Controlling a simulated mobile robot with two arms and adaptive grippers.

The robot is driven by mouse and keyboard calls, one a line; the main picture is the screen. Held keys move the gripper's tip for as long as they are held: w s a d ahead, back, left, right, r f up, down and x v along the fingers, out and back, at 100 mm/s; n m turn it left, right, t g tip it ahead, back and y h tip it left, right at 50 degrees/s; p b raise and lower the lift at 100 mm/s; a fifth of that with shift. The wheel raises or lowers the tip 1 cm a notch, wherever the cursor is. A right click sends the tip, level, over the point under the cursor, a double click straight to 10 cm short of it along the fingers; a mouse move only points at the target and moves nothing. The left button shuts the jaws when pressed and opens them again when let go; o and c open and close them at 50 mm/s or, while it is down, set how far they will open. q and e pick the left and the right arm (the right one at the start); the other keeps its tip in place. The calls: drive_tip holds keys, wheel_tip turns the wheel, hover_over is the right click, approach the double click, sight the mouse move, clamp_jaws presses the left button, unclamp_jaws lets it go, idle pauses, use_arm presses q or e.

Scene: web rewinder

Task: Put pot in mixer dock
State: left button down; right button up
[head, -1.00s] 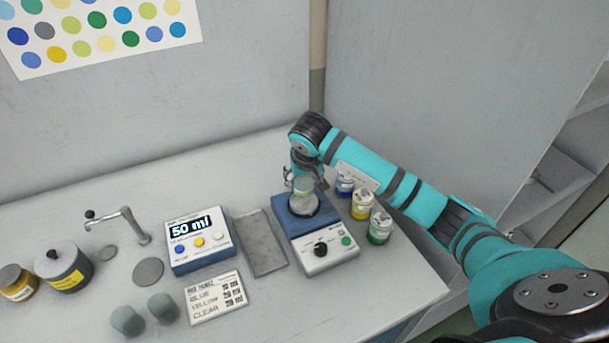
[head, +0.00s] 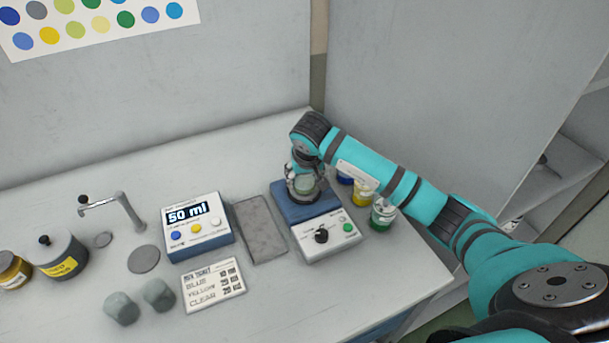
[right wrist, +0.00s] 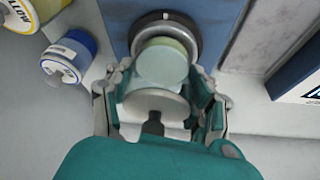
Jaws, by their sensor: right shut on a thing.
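The mixer is a blue unit (head: 290,196) with a grey control panel, a black knob and a green button. My right gripper (head: 304,187) is shut on a small pale green pot (head: 304,184) over the mixer's back part. In the right wrist view the pot (right wrist: 162,62) sits between the two fingers of the gripper (right wrist: 160,88). The dark round dock (right wrist: 165,22) curves around the pot's far side there. The pot overlaps the dock; I cannot tell whether its base is fully down. My left gripper is out of view.
Paint jars, blue, yellow (head: 364,192) and green (head: 383,215), stand close right of the mixer. A grey tray (head: 260,232) lies left of it, then the 50 ml dispenser (head: 198,226), a ticket card (head: 212,285) and two grey-green stoppers (head: 140,301). The table's front is mostly clear.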

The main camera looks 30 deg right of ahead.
drive_tip(key=shift+f+b, duration=0.3)
drive_tip(key=shift+f, duration=0.05)
drive_tip(key=o, duration=1.6)
drive_tip(key=shift+o, duration=0.2)
drive_tip(key=shift+r+p, duration=3.3)
drive_tip(key=shift+r, duration=2.25)
